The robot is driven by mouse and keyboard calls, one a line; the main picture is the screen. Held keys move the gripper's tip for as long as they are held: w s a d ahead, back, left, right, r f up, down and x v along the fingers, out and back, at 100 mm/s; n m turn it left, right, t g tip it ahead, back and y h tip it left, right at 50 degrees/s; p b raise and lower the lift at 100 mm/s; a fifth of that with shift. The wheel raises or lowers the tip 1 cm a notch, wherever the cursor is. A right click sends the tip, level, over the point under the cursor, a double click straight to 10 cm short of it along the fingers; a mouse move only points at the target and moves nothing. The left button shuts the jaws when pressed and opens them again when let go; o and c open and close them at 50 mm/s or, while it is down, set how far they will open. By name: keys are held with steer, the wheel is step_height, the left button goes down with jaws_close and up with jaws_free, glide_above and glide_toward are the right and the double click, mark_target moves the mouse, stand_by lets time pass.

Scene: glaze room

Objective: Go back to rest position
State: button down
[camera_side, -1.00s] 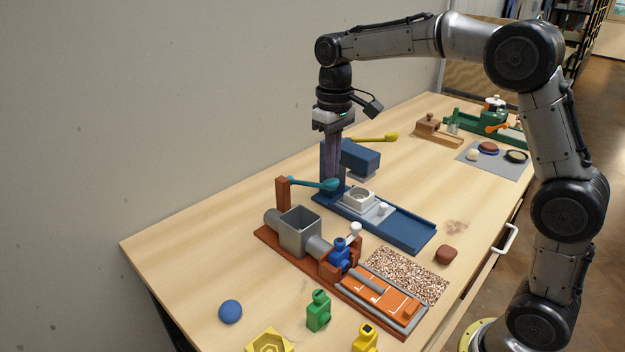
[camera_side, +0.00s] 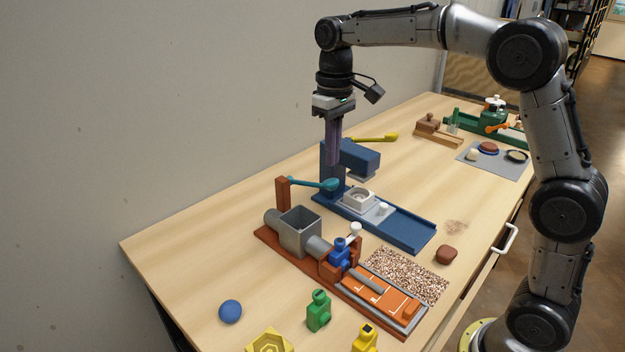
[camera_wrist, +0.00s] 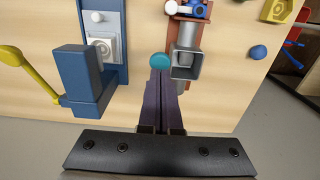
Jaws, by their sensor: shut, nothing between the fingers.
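My gripper (camera_side: 333,162) is shut and empty, its long purple fingers pointing down in front of the blue press (camera_side: 360,160) in the side view. In the wrist view the shut fingers (camera_wrist: 163,82) reach toward the teal lever knob (camera_wrist: 161,60). In the side view the fingertips are above the teal lever (camera_side: 318,183) and appear apart from it. The blue press column (camera_wrist: 78,80) stands to the left of the fingers in the wrist view, and the grey hopper (camera_wrist: 187,65) to the right.
A yellow lever (camera_side: 375,139) sticks out behind the press. The wall is close behind. Bare tabletop lies at left.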

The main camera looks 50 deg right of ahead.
steer(key=shift+r, duration=1.35)
steer(key=s+r+t, duration=0.1)
steer(key=s+r, duration=0.2)
steer(key=s, duration=0.4)
steer(key=s+r+t, duration=0.2)
steer(key=s+r, duration=0.2)
steer(key=s, duration=0.3)
steer(key=s+a+f+t, duration=0.1)
steer(key=s+f+t, duration=0.1)
steer(key=s+f, duration=1)
steer(key=shift+s+a+f+t, duration=0.15)
steer(key=shift+s+f+t, duration=0.05)
steer(key=shift+f+t, duration=0.15)
